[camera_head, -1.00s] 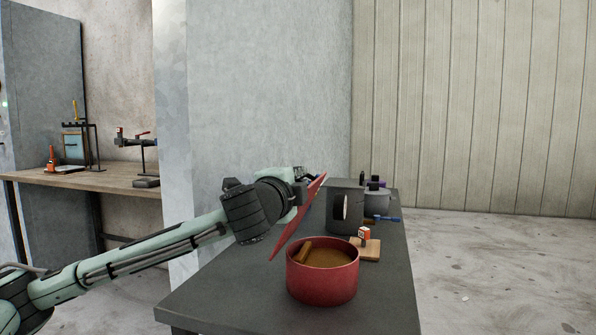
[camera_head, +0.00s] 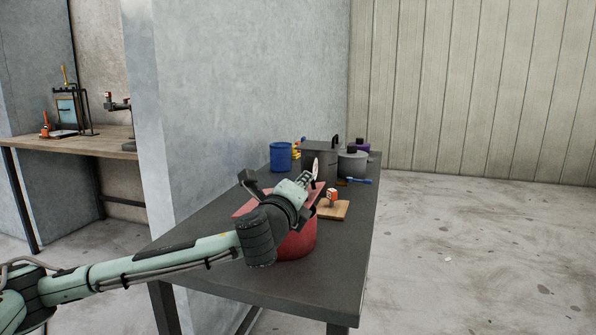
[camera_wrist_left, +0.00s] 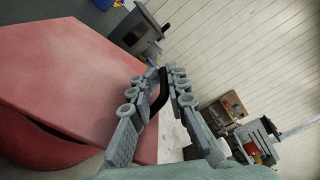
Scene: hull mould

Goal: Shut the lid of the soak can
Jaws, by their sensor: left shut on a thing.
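The soak can (camera_head: 302,243) is a round red pot on the dark table, partly hidden behind my left arm; its red side also shows in the wrist view (camera_wrist_left: 35,152). Its flat red lid (camera_head: 243,209) lies low over the can, mostly hidden by the arm in the head view. In the wrist view the lid (camera_wrist_left: 65,70) fills the left side, with a dark gap between it and the can. My left gripper (camera_head: 307,178) is shut on the lid's black handle (camera_wrist_left: 161,92), which runs between its fingers. My right gripper is not in view.
A grey wall is close on the left. The table's front right is clear.

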